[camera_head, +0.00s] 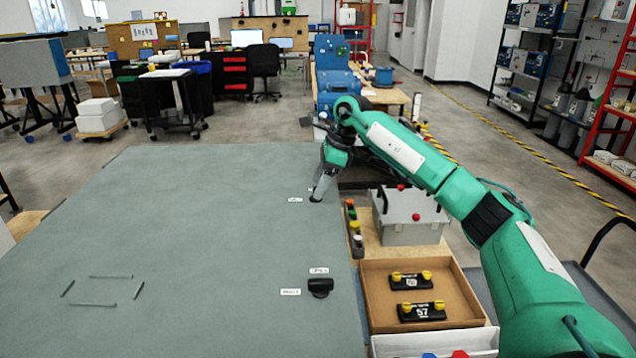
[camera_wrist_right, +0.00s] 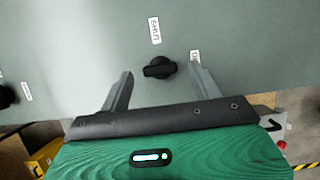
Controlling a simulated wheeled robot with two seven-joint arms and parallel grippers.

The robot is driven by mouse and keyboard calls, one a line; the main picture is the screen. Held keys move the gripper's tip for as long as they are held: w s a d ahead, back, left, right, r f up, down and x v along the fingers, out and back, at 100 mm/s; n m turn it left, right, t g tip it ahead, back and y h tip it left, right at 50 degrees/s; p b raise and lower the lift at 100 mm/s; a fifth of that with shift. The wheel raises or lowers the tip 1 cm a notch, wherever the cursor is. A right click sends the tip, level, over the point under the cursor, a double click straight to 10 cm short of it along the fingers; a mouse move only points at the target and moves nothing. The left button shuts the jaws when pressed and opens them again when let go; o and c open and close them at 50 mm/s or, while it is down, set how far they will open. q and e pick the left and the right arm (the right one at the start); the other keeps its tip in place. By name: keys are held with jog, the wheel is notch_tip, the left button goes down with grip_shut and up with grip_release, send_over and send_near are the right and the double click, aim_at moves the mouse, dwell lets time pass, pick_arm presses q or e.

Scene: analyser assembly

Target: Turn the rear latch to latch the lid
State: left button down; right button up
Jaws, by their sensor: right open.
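The rear latch (camera_wrist_right: 160,68) is a black knob with a short bar on the grey-green lid (camera_head: 200,230). In the right wrist view its bar lies roughly crosswise, and the label reading SHUT (camera_wrist_right: 154,30) is above it. A second label (camera_wrist_right: 194,57) is partly covered by a finger. My right gripper (camera_head: 316,197) points down at the far right part of the lid and hides the rear latch in the head view. Its fingers (camera_wrist_right: 160,76) are apart, one to each side of the latch. Contact cannot be told. My left gripper is out of view.
A second black latch (camera_head: 320,288) with two labels sits nearer on the lid. Right of the lid are a button strip (camera_head: 354,228), a grey case (camera_head: 410,218) and a cardboard tray (camera_head: 442,266) with two black parts. The lid's left and middle are clear apart from thin slots.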

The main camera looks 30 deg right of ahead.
jog(key=shift+x, duration=0.85)
jog(key=shift+c, duration=0.8)
jog(key=c, duration=0.8)
